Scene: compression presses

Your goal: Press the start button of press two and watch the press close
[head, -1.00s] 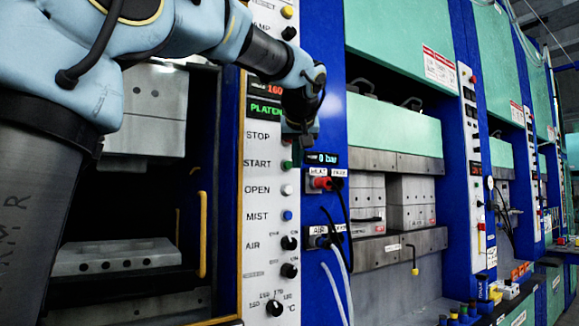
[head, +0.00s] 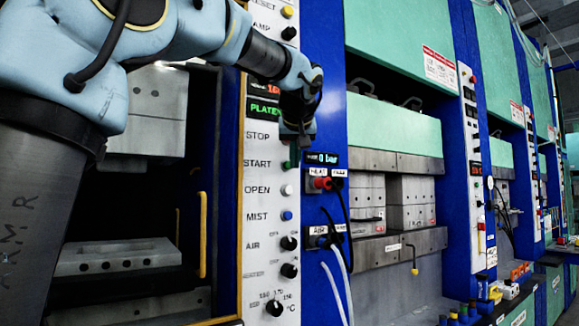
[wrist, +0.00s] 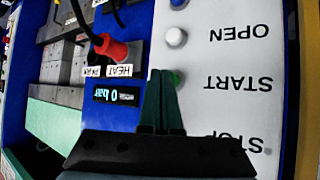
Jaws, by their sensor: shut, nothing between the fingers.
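The press panel (head: 262,200) in the head view has labelled controls, with a green START button (head: 287,165) beside its label. In the wrist view the green START button (wrist: 178,78) is partly hidden behind my gripper (wrist: 163,75). My gripper's fingers are together and empty, their tips right by the button; I cannot tell whether they touch it. In the head view my gripper (head: 295,156) is at the panel's right edge, just above the START button. The press left of the panel stands open, with a gap between its upper block (head: 150,115) and lower plate (head: 118,258).
The white OPEN button (wrist: 175,37) is close to my fingers. A red HEAT plug (wrist: 108,47) with a black cable and a "0 bar" display (wrist: 116,95) sit beside the panel. More presses (head: 400,130) stand to the right. A yellow handle (head: 202,235) is left of the panel.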

